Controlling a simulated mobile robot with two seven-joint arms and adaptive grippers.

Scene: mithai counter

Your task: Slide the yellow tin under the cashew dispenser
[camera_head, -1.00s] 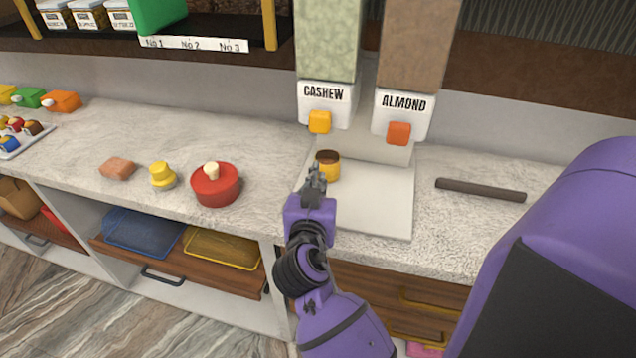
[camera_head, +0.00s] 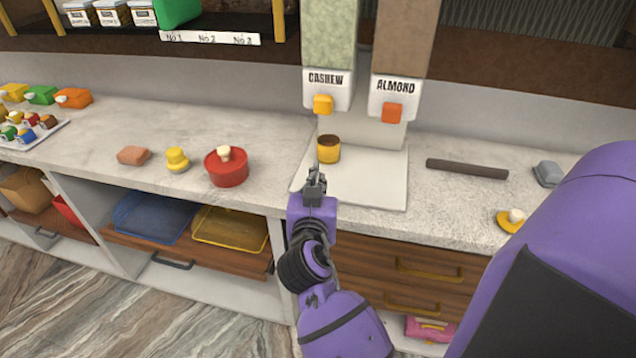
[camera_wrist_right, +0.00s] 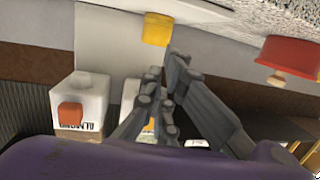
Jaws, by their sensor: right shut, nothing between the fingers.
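The yellow tin (camera_head: 329,152), open with brown inside, stands upright on the pale base plate (camera_head: 375,185) of the dispensers. It is below and slightly in front of the cashew dispenser (camera_head: 328,92), which has a yellow-orange knob. The tin also shows in the right wrist view (camera_wrist_right: 155,32). My right gripper (camera_head: 315,182) is shut and empty, in front of the tin with a small gap between them. In the right wrist view its fingers (camera_wrist_right: 160,90) partly cover the cashew dispenser. My left gripper is not in view.
The almond dispenser (camera_head: 394,98) stands right of the cashew one. A red lidded pot (camera_head: 226,170), a small yellow object (camera_head: 177,161) and a brownish block (camera_head: 133,155) are to the left. A dark bar (camera_head: 467,168) lies right. Counter between pot and plate is clear.

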